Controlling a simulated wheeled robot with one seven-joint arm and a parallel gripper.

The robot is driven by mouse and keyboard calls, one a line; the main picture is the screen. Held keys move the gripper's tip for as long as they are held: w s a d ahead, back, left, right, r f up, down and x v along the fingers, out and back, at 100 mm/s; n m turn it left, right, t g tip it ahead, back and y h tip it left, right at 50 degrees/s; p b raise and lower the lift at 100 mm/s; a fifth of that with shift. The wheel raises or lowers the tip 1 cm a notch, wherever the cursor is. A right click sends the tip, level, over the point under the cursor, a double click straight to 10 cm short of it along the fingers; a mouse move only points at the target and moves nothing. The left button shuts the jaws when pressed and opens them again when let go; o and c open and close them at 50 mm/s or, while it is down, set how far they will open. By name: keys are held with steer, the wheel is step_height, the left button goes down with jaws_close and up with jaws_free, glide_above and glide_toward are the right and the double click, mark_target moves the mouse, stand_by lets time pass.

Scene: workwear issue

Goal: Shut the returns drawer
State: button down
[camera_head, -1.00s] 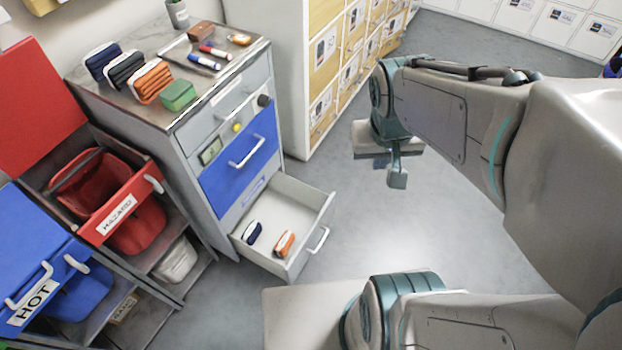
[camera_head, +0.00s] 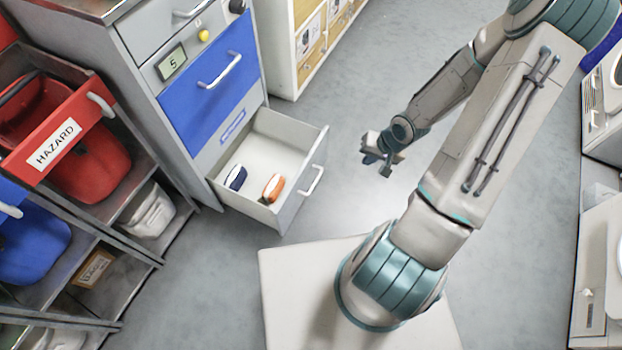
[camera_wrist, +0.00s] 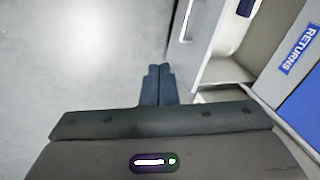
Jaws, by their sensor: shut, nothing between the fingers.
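The returns drawer (camera_head: 291,213) is the bottom drawer of the grey cabinet and stands pulled out. A dark blue folded item (camera_head: 236,178) and an orange one (camera_head: 273,188) lie inside it. Its front has a white bar handle (camera_head: 313,182). In the wrist view the drawer front (camera_wrist: 187,50) is just right of the fingers, and a blue RETURNS label (camera_wrist: 301,48) shows on the cabinet. My gripper (camera_head: 386,166) is shut and empty, to the right of the drawer handle and apart from it. In the wrist view its fingertips (camera_wrist: 159,70) are together.
A blue drawer front (camera_head: 212,90) above is shut. A shelf rack with a red HAZARD bin (camera_head: 60,145) and a blue bin (camera_head: 32,245) stands at left. Wooden lockers (camera_head: 312,35) are behind. The grey floor between drawer and arm is clear.

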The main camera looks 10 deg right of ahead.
steer(key=a+f+m+t+y+b, duration=0.2)
steer(key=a+f+y+b, duration=0.25)
steer(key=f, duration=0.55)
steer(key=m+t+b, duration=0.1)
steer(key=b, duration=0.7)
glide_toward(303, 173)
steer(key=x, duration=0.5)
steer(key=shift+s+f, duration=0.2)
steer(key=shift+f, duration=0.15)
steer(key=shift+w+a+r, duration=0.1)
steer(key=shift+w+a, duration=0.15)
steer(key=shift+a, duration=0.05)
